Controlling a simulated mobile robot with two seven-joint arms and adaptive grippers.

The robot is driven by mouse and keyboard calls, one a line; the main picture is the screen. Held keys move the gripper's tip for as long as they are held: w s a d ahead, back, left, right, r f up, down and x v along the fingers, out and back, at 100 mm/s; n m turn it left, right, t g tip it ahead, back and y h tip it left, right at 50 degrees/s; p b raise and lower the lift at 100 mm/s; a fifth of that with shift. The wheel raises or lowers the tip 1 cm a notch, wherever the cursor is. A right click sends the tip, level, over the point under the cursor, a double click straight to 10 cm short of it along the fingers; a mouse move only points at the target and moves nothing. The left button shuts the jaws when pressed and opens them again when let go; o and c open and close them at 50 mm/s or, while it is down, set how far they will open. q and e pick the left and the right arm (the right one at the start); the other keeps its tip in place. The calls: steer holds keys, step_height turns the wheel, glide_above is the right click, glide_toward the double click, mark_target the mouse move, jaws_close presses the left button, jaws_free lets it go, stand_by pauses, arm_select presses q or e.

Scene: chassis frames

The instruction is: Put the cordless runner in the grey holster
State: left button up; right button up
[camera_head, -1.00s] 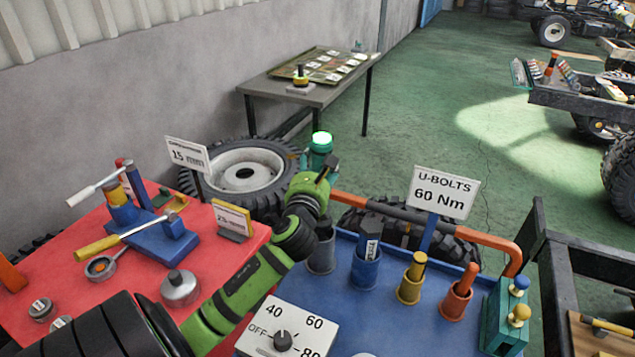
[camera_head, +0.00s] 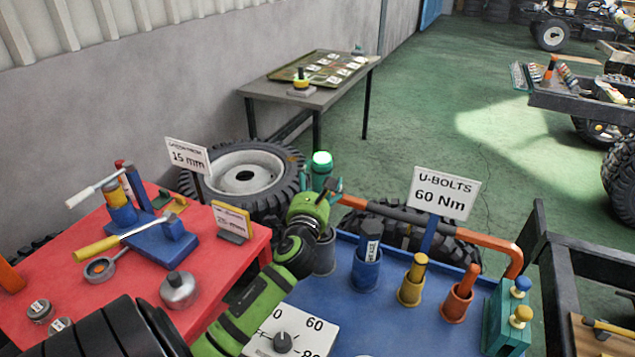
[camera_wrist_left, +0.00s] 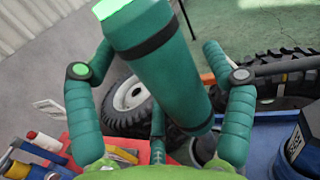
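The cordless runner (camera_head: 321,160) is a teal cylinder with a dark band and a glowing green end cap. It also fills the middle of the left wrist view (camera_wrist_left: 160,60). My left gripper (camera_head: 322,184) is shut on it, with its teal fingers on both sides, and holds it glowing end up, beyond the blue bench's back left. The grey holster (camera_head: 325,256) is a dark grey cup at the bench's back left corner, partly hidden by my left arm. In the left wrist view the runner's lower end is near a dark grey shape, probably the holster. My right gripper is not in view.
On the blue bench (camera_head: 400,330), a blue holster (camera_head: 366,272) with a labelled tool, a yellow one (camera_head: 410,291) and an orange one (camera_head: 456,306) stand right of the grey one. A dial box (camera_head: 290,335) is in front. A U-bolts sign (camera_head: 443,192) rises behind.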

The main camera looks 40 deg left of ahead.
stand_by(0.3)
arm_select(q)
steer(key=b+v, duration=0.2)
steer(key=v, duration=1)
steer(key=shift+s, duration=0.1)
